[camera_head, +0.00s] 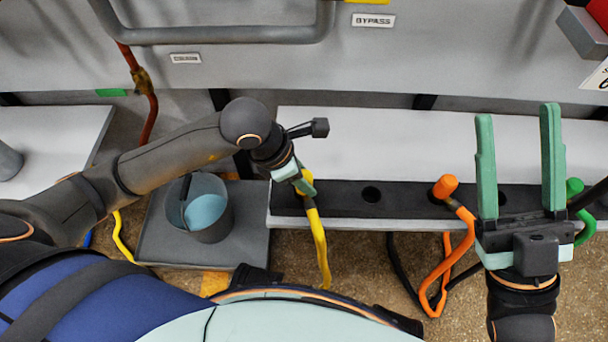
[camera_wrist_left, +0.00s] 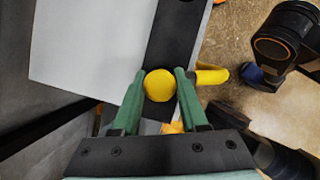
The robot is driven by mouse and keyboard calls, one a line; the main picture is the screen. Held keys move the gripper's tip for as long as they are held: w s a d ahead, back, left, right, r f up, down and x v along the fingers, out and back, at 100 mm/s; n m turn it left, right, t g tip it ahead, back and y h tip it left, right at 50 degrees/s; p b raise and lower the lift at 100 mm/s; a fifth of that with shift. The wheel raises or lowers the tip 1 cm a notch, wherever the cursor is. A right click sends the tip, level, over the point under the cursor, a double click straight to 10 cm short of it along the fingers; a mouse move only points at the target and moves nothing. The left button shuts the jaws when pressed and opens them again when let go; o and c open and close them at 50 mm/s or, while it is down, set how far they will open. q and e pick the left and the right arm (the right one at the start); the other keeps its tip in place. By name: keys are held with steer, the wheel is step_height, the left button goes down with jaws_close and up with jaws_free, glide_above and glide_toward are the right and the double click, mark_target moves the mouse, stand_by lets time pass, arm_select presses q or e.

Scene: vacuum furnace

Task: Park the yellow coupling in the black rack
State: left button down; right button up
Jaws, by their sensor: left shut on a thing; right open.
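The yellow coupling (camera_wrist_left: 160,86) shows its round yellow cap in the left wrist view, between the two green fingers of my left gripper (camera_wrist_left: 156,88). In the head view my left gripper (camera_head: 303,183) is shut on it at the left end of the black rack (camera_head: 410,203), and the fingers hide most of it. Its yellow hose (camera_head: 319,245) hangs down in front of the rack. I cannot tell whether the coupling sits in a hole or is above the rack. The black rack also shows in the left wrist view (camera_wrist_left: 176,38). My right gripper (camera_head: 520,165) is open and empty, above the rack's right part.
An open rack hole (camera_head: 371,194) lies right of the yellow coupling. An orange coupling (camera_head: 445,187) stands in the rack, with its hose looping below. A green coupling (camera_head: 574,187) is at the far right. A grey bucket (camera_head: 207,225) stands on a low platform at left.

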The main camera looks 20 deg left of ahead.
arm_select(q)
steer(key=shift+c, duration=1.8)
jaws_free()
steer(key=shift+f, duration=0.1)
steer(key=p+v, duration=0.4)
steer(key=v, duration=0.8)
steer(key=shift+r+p, duration=0.3)
steer(key=shift+r, duration=0.05)
